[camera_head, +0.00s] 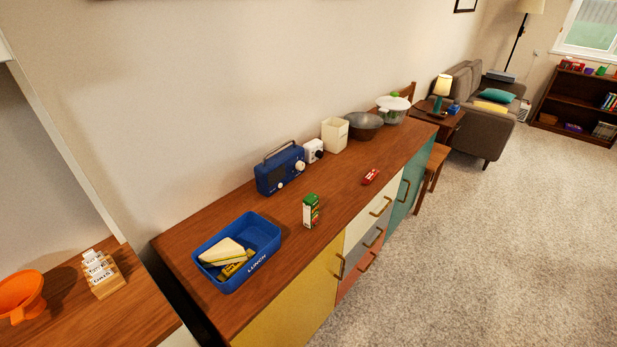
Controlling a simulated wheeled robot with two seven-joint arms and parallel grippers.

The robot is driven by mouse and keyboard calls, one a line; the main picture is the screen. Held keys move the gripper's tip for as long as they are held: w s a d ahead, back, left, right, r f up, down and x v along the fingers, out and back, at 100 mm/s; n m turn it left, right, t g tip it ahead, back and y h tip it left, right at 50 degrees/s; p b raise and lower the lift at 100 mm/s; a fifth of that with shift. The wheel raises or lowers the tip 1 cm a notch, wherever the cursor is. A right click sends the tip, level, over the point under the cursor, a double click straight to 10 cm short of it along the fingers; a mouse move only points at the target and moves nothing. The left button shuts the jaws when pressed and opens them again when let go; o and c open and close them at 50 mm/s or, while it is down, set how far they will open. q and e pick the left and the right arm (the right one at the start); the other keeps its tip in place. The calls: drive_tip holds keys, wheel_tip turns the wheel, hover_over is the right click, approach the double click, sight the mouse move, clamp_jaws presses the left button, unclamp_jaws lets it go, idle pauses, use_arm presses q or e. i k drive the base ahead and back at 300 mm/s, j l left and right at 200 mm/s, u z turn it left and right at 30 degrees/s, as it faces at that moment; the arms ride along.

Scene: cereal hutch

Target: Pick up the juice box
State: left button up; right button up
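The juice box (311,211) is a small upright carton with a green top and a white, red and green body. It stands on the wooden top of the long sideboard (215,228), near the front edge. It is to the right of the blue lunch box (262,262) and apart from it. Neither of my grippers shows in the head view.
A blue radio (280,169), a small white device (313,151), a cream canister (334,135) and a dark bowl (363,126) line the back. A small red item (370,177) lies right of the juice box. Carpet (480,250) in front is clear.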

sight(311, 202)
drive_tip(key=l+z, duration=0.25)
drive_tip(key=i+l+z, duration=0.25)
drive_tip(key=l+z, duration=0.25)
drive_tip(key=i+l, duration=0.05)
drive_tip(key=l, duration=0.05)
